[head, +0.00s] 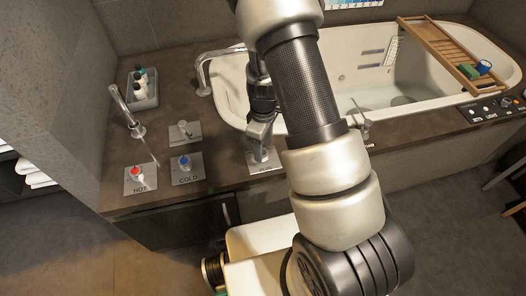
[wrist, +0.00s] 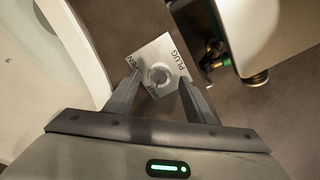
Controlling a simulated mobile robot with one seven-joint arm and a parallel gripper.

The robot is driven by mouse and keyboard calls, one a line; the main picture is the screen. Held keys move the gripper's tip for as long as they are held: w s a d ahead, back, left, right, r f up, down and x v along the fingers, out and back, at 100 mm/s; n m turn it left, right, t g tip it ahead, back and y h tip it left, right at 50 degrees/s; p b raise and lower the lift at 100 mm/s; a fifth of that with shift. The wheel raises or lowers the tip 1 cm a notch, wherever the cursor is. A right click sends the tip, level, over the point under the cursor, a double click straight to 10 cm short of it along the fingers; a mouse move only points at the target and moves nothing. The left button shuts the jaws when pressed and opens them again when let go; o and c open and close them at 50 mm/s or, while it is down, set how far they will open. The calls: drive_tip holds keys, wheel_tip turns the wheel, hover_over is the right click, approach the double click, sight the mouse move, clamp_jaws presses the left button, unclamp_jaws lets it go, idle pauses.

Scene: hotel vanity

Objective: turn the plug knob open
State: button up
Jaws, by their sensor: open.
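The plug knob (wrist: 159,74) is a round metal knob on a pale square plate (wrist: 172,50). The plate's lettering includes PLUG, and a partly readable OPEN. My gripper (wrist: 160,78) is open, with one fingertip on each side of the knob in the wrist view. I cannot tell whether either finger touches it. In the head view my gripper (head: 262,146) points down over the plate (head: 266,168) on the counter in front of the tub. There the knob is hidden behind my gripper.
The white bathtub (head: 345,75) lies behind, with a wooden tray (head: 440,55) across it. To the left are HOT (head: 138,178) and COLD (head: 186,168) knobs, faucets and a bottle tray (head: 150,98). A lever (head: 362,125) stands right of my arm.

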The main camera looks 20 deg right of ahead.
drive_tip(key=shift+f, duration=1.05)
drive_tip(key=c, duration=1.1)
drive_tip(key=shift+o, duration=0.2)
